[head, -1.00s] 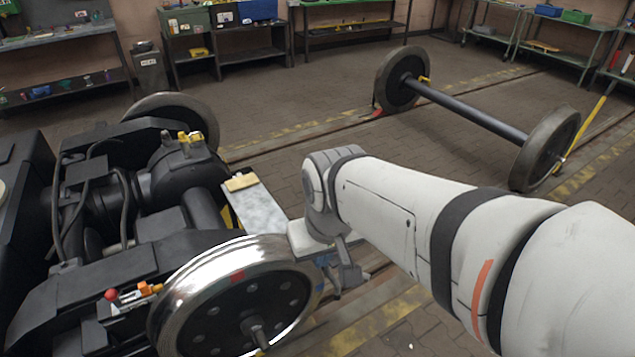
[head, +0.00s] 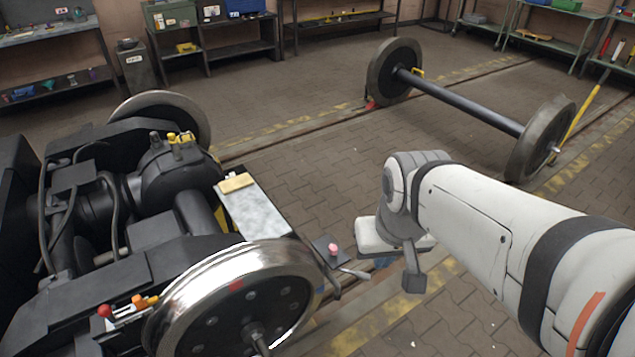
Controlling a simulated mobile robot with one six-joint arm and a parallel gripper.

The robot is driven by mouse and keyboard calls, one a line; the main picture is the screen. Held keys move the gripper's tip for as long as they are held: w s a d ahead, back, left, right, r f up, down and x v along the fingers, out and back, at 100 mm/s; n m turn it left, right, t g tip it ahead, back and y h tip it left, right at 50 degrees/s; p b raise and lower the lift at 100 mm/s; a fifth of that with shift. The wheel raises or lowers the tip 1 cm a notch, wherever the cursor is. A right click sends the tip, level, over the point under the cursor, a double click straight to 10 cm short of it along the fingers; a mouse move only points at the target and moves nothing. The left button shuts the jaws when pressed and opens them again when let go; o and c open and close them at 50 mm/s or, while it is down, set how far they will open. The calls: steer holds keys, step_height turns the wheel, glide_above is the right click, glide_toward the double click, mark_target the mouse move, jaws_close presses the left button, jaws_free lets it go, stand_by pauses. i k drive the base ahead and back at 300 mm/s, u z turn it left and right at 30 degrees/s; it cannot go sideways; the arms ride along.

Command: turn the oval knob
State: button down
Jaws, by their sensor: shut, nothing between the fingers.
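A small pink knob (head: 333,249) stands on a dark plate beside the shiny rim of the near bogie wheel (head: 236,284). It looks rounded, but it is too small to tell whether it is oval. A pale metal lever (head: 354,273) sticks out just below it to the right. My gripper (head: 414,282) hangs at the end of my arm, to the right of the pink knob and apart from it. It is shut and empty, and its fingers show only in part.
A red ball knob (head: 104,311) and orange parts (head: 145,301) sit on the bogie frame at lower left. A pale plate (head: 254,208) carries a yellowish block (head: 236,183). A loose wheelset (head: 460,103) stands behind. The floor between is clear.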

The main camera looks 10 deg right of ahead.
mark_target(332, 249)
steer(key=k, duration=0.65)
steer(key=z, duration=0.35)
steer(key=i, duration=1.5)
steer(key=u, duration=0.65)
